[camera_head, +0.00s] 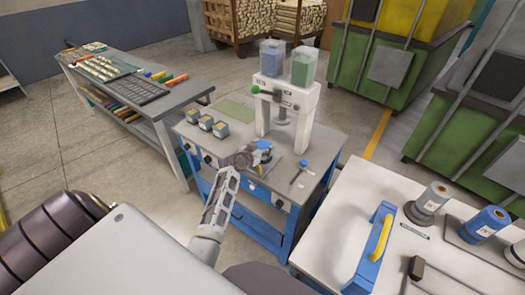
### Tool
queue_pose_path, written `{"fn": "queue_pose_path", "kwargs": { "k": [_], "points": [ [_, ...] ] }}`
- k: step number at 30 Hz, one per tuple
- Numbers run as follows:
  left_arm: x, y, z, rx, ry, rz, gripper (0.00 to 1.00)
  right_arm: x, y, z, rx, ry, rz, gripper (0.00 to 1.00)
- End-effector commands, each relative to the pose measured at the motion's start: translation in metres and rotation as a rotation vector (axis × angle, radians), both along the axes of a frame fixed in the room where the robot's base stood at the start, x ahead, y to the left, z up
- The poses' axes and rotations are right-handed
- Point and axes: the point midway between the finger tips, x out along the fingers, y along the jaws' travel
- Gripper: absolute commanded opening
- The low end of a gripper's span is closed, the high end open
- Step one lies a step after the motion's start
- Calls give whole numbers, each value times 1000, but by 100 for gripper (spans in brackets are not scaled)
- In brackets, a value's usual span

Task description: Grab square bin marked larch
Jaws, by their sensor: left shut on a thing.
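Two larger square bins, one blue-grey (272,58) and one green (303,65), sit on top of a white press. The markings are too small to read, so I cannot tell which says larch. My left gripper (254,157) is over the bench's front, right of the row, shut on a small blue-and-grey thing (264,146) that it partly hides. My right gripper is not in view.
The white press (293,107) with a green-knobbed lever stands at the bench's back. A blue-handled tool (299,173) lies right of my gripper. A pale table (335,222) at right holds spools and a blue frame with a yellow handle. A grey tool bench (180,97) stands left.

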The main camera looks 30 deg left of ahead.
Motion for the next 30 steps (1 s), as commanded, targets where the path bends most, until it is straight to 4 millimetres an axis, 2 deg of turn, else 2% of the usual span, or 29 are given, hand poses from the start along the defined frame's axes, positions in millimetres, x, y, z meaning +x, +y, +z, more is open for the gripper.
{"fn": "queue_pose_path", "kwargs": {
  "k": [8,21,30],
  "points": [
    [1,0,16,1,-4,0,27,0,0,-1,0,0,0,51],
    [1,0,77,2,-5,-1,27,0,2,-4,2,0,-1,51],
    [0,0,99,0,-2,0,27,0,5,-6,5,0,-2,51]
  ]
}}
